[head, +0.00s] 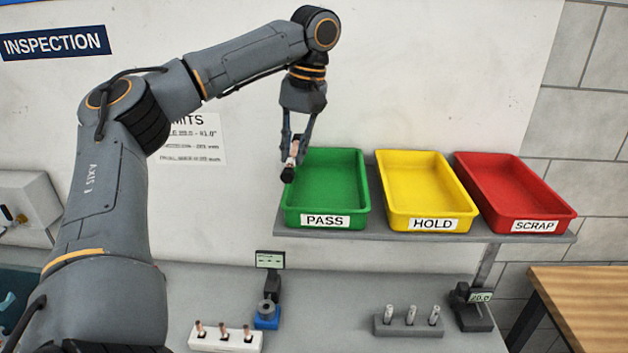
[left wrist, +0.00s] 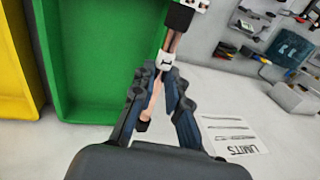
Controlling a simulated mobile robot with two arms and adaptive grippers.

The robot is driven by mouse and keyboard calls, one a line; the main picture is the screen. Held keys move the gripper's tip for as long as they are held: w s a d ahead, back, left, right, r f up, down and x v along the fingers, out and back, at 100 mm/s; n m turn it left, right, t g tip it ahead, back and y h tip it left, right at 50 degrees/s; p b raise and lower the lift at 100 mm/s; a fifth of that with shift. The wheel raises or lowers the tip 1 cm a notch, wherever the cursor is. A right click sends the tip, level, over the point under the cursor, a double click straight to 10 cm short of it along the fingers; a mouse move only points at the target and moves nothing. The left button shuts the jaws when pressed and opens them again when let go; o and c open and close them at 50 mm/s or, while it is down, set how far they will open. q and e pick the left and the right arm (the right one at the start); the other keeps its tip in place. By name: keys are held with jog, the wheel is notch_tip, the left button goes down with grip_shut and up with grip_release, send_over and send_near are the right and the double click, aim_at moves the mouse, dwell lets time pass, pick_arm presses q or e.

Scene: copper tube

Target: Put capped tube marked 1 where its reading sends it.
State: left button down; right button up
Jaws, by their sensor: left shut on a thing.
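My left gripper (head: 296,146) is shut on a copper tube (head: 293,158) with a black cap at its lower end (head: 287,175). The tube hangs tilted, in the air at the left edge of the green PASS tray (head: 292,210). The yellow HOLD tray (head: 440,222) and the red SCRAP tray (head: 560,208) stand to the right. My right gripper is not in view.
The trays stand on a grey shelf (head: 420,236). Below it are a white rack (head: 225,340) with copper tubes, a blue-based device with a small screen (head: 270,260), a grey rack (head: 408,328) with light pieces, and a gauge (head: 480,297). A LIMITS sheet (head: 195,142) hangs on the wall.

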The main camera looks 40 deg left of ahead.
pick_arm(q)
send_over(312, 195)
jog(key=f, duration=0.4)
jog(key=shift+s+d+f, duration=0.15)
jog(key=shift+s+f, duration=0.2)
jog(key=shift+w+f, duration=0.25)
jog(key=shift+f, duration=0.05)
jog(key=shift+w+f, duration=0.2)
notch_tip(312, 195, down, 3)
jog(key=shift+d+r, duration=0.15)
jog(key=shift+r, duration=0.05)
jog(key=shift+w+f, duration=0.1)
jog(key=shift+f, duration=0.3)
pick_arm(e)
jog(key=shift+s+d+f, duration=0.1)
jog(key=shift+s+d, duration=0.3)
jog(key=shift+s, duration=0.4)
pick_arm(q)
jog(key=c, duration=1.3)
grip_release()
jog(key=shift+c, duration=0.2)
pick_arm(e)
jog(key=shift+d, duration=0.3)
